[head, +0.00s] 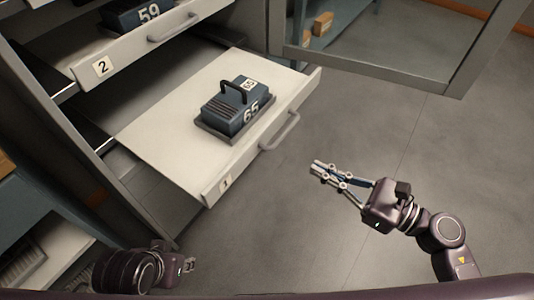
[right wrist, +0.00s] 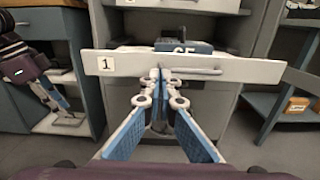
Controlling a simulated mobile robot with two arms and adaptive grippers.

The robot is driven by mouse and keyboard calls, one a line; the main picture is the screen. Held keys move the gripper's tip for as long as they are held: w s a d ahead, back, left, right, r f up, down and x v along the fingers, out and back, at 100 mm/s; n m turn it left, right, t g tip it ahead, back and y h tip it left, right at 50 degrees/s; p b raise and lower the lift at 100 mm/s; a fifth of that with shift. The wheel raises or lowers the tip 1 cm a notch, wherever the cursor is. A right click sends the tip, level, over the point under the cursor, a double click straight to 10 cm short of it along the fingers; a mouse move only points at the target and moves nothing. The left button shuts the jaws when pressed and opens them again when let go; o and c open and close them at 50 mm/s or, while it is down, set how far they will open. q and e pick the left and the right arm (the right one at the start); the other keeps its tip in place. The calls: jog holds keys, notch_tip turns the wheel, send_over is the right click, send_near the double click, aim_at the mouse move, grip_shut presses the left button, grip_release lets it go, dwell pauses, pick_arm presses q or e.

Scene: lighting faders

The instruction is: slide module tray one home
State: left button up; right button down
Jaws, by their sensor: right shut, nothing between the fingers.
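Module tray one (head: 150,140) is a pale drawer marked "1", pulled well out of the cabinet. It carries a dark blue module (head: 238,108) marked 65 with a black handle. The tray's front has a bar handle (head: 280,131). My right gripper (head: 316,168) is shut and empty, to the right of the tray front and apart from it in the head view. In the right wrist view, its fingertips (right wrist: 160,75) point toward the tray front (right wrist: 125,65). My left gripper (head: 187,264) is low at the left, its fingers mostly hidden in the head view.
Tray two (head: 120,62), with a module marked 59 (head: 135,14), is above tray one and also partly out. An open cabinet door (head: 390,62) stands at the upper right. Shelves with boxes (right wrist: 298,104) are at the right. The floor (head: 330,230) near my right gripper is clear.

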aim_at(269, 149)
jog(key=p+x, duration=0.1)
jog(key=x, duration=1.2)
jog(key=shift+d+r, duration=0.1)
jog(key=shift+w+a, duration=0.3)
jog(key=shift+a, duration=0.1)
